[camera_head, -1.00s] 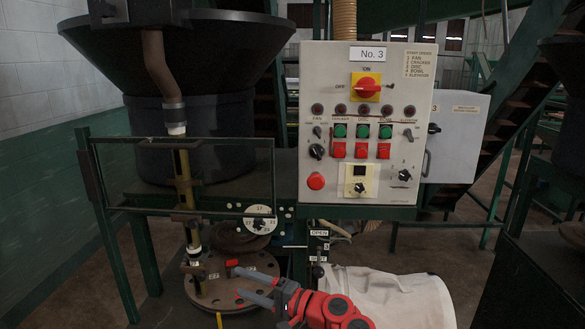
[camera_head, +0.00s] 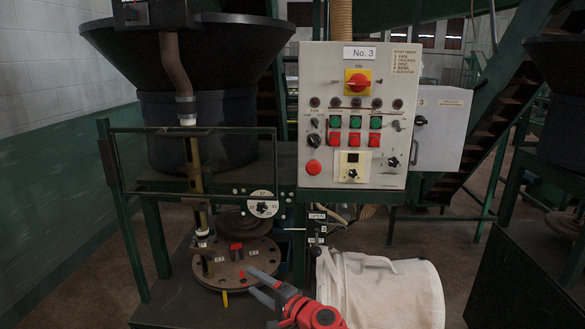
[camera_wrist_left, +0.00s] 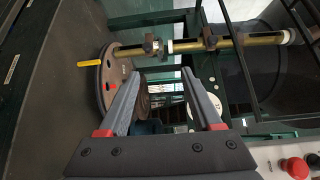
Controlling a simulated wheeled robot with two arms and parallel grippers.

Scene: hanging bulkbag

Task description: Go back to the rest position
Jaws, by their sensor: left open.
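My left gripper (camera_head: 252,281) is in the lower middle of the head view, with grey fingers and a red body. It is open with nothing between its fingers. It appears at the lower right edge of a round brown disc (camera_head: 210,269) with holes; I cannot tell the gap. In the left wrist view the two fingers (camera_wrist_left: 161,74) stand apart, with the disc (camera_wrist_left: 116,75) beyond them at the left. A white bulk bag (camera_head: 385,295) is to the right of the gripper, its lower part cut off by the frame. My right gripper is not in view.
A grey control panel (camera_head: 325,90) stands above and behind the gripper. A black hopper (camera_head: 205,125) and a green-framed guard (camera_head: 125,215) are at the left. A red piece (camera_head: 236,246) and a yellow tab (camera_head: 225,300) are at the disc. A short lever (camera_head: 315,240) is near the bag.

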